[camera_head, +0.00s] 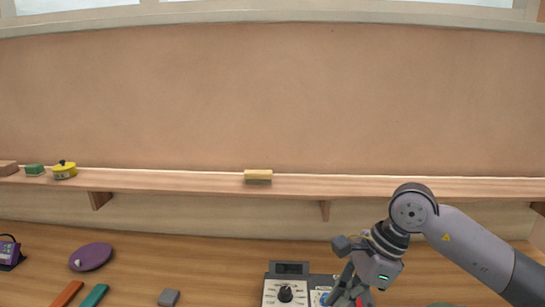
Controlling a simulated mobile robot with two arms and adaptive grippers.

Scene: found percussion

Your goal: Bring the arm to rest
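My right arm comes in from the right, and its gripper (347,287) points down over the wooden worktop (220,262) at the bottom of the head view. The gripper is beside or in front of a grey and white control box (284,292) with a black dial and a dark display. The fingertips run to the bottom edge of the picture, so I cannot tell whether they are open or shut, or hold anything. My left arm and gripper are not in view.
A wooden shelf (170,182) spans the back wall, bearing a yellow-topped block (258,176), a yellow lidded pot (65,171) and a green block (35,170).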

